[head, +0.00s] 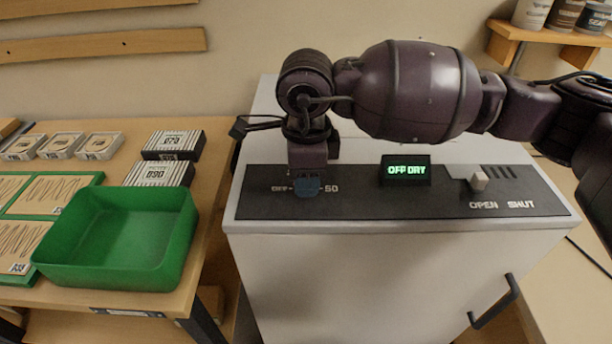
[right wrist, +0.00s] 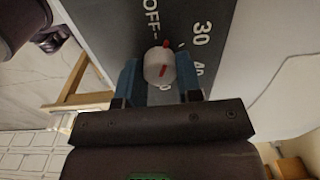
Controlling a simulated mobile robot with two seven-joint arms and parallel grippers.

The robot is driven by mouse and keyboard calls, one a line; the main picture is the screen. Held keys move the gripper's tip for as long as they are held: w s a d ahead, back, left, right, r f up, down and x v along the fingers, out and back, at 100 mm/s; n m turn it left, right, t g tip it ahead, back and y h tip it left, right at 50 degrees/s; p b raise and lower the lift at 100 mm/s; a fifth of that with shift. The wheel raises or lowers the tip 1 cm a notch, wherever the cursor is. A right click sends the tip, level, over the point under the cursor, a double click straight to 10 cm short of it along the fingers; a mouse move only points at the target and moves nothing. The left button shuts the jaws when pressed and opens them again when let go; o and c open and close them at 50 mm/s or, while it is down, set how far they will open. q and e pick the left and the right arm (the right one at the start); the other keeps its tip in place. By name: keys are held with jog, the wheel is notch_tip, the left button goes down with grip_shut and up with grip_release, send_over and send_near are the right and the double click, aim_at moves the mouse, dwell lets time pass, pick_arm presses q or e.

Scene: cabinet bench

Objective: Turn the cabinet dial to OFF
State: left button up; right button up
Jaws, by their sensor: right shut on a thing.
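The cabinet dial (right wrist: 158,64) is a pale round knob with a red mark in the right wrist view. Lettering OFF, 30 and 40 stands on the dark panel around it; I cannot tell exactly which label the mark faces. My right gripper (head: 307,187) reaches straight down onto the panel from above, between the OFF and 50 labels. Its blue fingers (right wrist: 159,80) are shut on the dial, one on each side, and hide the dial in the head view. The green display (head: 406,170) reads "OFF DRY". My left gripper is not in view.
A slider (head: 479,181) marked OPEN and SHUT sits at the panel's right. The cabinet front has a dark handle (head: 495,302). At left, a wooden table holds an empty green bin (head: 122,236), striped boxes (head: 174,145) and small trays. A shelf with jars is upper right.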

jog(key=shift+f+n+b, duration=0.1)
jog(key=shift+n+b, duration=0.2)
jog(key=shift+n, duration=0.5)
jog(key=shift+n+b, duration=0.35)
jog(key=shift+n, duration=1.15)
jog(key=o, duration=0.9)
notch_tip(320, 180, up, 10)
jog(key=shift+f, duration=0.15)
jog(key=shift+s+r+p, duration=0.1)
jog(key=shift+r+p, duration=0.2)
jog(key=shift+r, duration=0.4)
